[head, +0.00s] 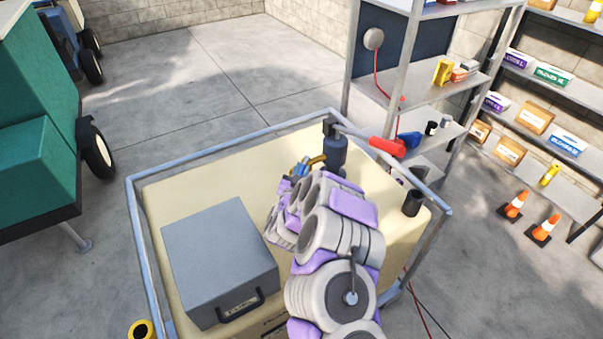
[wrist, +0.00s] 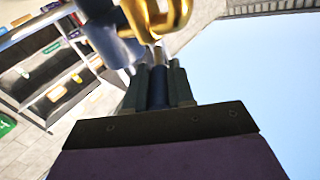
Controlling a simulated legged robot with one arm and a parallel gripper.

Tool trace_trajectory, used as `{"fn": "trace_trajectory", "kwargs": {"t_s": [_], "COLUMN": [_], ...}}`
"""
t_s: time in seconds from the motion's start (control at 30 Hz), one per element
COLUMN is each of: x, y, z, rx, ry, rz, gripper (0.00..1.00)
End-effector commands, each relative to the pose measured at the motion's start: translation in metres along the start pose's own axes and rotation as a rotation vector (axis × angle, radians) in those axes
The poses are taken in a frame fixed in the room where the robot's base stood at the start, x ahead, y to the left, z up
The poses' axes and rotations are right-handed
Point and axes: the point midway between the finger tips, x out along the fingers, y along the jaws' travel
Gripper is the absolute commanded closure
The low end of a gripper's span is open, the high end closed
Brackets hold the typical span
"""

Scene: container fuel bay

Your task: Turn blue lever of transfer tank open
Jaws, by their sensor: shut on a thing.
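The transfer tank (head: 160,195) is a beige block inside a grey metal frame. A brass valve (head: 318,160) shows on its top, just left of a dark blue pump; it is also large at the top of the wrist view (wrist: 160,14). The blue lever (head: 301,167) is small and partly hidden beside the valve. In the wrist view its dark blue grip (wrist: 157,88) lies between the dark fingers of my gripper (wrist: 158,80), which are shut on it. In the head view my own arm hides most of my gripper.
A grey box (head: 215,255) with a handle sits on the tank's left half. The blue pump (head: 335,150) and a red nozzle (head: 387,146) are close by at the right. A black cup (head: 412,203) stands near the right edge. Shelves (head: 440,85) and cones (head: 515,205) are beyond.

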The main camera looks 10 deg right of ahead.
Motion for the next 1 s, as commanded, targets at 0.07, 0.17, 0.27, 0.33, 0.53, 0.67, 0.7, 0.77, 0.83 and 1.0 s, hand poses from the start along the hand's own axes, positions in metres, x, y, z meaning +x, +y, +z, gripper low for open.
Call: {"fn": "trace_trajectory", "kwargs": {"t_s": [0.07, 0.17, 0.27, 0.33, 0.53, 0.67, 0.7, 0.77, 0.83, 1.0], "x": [0.0002, 0.0002, 0.0002, 0.0003, 0.0001, 0.0, -0.0001, -0.0002, -0.0002, -0.0002], "y": [-0.0021, -0.0021, -0.0022, -0.0022, -0.0026, -0.0026, -0.0025, -0.0023, -0.0021, -0.0017], "z": [-0.0008, -0.0008, -0.0009, -0.0009, -0.001, -0.0007, -0.0006, -0.0006, -0.0006, -0.0005], "rx": [0.001, 0.0, -0.001, -0.001, -0.001, -0.001, -0.001, -0.001, -0.001, -0.001], "ry": [0.004, 0.006, 0.007, 0.007, 0.006, 0.006, 0.006, 0.005, 0.005, 0.005], "rz": [0.006, 0.014, 0.016, 0.016, 0.014, 0.014, 0.015, 0.015, 0.015, 0.016], "gripper": [1.0, 1.0, 1.0, 1.0, 1.0, 0.65, 0.61, 0.55, 0.52, 0.52]}}
